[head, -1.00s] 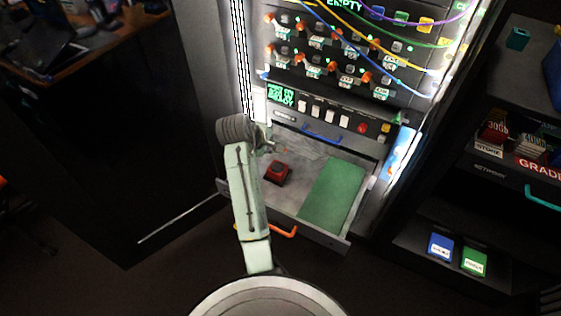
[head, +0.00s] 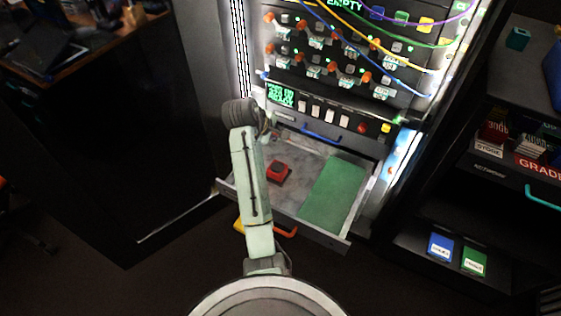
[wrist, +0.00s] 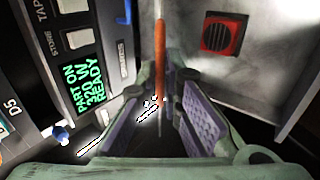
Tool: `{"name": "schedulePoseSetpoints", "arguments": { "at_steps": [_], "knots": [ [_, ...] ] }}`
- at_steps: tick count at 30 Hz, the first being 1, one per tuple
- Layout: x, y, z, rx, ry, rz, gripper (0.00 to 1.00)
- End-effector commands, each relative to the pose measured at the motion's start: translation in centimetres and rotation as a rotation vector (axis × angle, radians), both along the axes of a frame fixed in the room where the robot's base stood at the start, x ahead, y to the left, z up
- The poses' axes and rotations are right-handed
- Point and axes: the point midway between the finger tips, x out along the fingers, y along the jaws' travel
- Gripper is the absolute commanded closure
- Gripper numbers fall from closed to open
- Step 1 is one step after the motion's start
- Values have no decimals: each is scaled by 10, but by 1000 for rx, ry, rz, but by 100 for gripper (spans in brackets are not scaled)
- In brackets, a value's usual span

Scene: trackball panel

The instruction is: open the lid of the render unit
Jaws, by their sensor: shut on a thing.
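The render unit appears to be the dark panel with a green lit display (head: 281,95) and a row of pale keys. The display also shows close up on the left of the wrist view (wrist: 88,87), turned sideways. My gripper (wrist: 165,78) has its fingertips closed around a thin orange bar (wrist: 162,48) beside that panel. I cannot tell for sure whether the bar belongs to the lid. In the head view my arm's last links hide the gripper and much of what it holds.
A blue handle (head: 321,136) sits under the keys. Patch cables hang above. A dark shelf (head: 405,235) stands at the right.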

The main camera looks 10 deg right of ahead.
Motion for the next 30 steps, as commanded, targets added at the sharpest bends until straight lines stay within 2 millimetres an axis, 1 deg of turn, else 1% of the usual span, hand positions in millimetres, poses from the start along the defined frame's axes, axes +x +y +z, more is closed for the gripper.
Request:
{"name": "schedulePoseSetpoints", "arguments": {
  "at_steps": [11, 24, 30],
  "knots": [
    [2, -2, 2, -1, -2, -1, 100],
    [21, -16, 17, -1, -2, -1, 100],
    [23, -17, 18, -1, -1, 0, 100]
  ]
}}
